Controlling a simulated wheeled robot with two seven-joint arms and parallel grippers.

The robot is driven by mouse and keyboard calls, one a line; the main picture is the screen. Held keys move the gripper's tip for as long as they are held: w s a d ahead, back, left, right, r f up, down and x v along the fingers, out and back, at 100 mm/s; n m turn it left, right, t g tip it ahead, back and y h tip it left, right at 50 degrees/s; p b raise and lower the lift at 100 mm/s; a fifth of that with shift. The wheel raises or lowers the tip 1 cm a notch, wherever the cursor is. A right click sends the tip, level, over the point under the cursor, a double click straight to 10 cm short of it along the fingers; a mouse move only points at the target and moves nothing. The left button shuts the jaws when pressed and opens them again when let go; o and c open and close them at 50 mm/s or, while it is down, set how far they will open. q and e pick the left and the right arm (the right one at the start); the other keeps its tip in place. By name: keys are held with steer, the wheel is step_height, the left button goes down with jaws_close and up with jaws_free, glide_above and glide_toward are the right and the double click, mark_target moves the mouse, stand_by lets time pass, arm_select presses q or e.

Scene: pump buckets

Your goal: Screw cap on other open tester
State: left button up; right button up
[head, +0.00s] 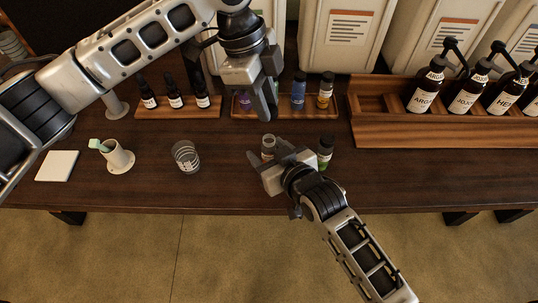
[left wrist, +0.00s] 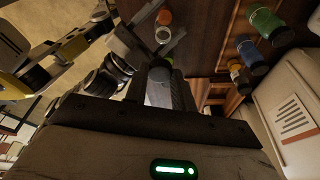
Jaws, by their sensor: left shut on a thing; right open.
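An open tester bottle (head: 268,144) with a pale top stands on the table. My left gripper (head: 267,104) is above and behind the bottle, pointing down. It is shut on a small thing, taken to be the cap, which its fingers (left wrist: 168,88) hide. A second tester (head: 325,153) with a green label stands to the right, its dark top on.
Behind, a wooden rack holds a blue bottle (head: 299,92), an orange bottle (head: 325,90) and a purple one (head: 244,102). A pump-bottle rack (head: 430,133) stands at right. A glass (head: 187,157), a white cup (head: 117,156) and a dropper-bottle rack (head: 190,110) are at left.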

jaws_close()
arm_select(q)
glide_above(269, 138)
steer(key=shift+w+a+f, duration=0.1)
steer(key=shift+a+f, duration=0.1)
steer(key=shift+f, duration=1.05)
steer(key=shift+a+f, duration=0.2)
steer(key=shift+f, duration=1.05)
steer(key=shift+f, duration=0.1)
steer(key=shift+f, duration=0.8)
steer(key=shift+f, duration=0.55)
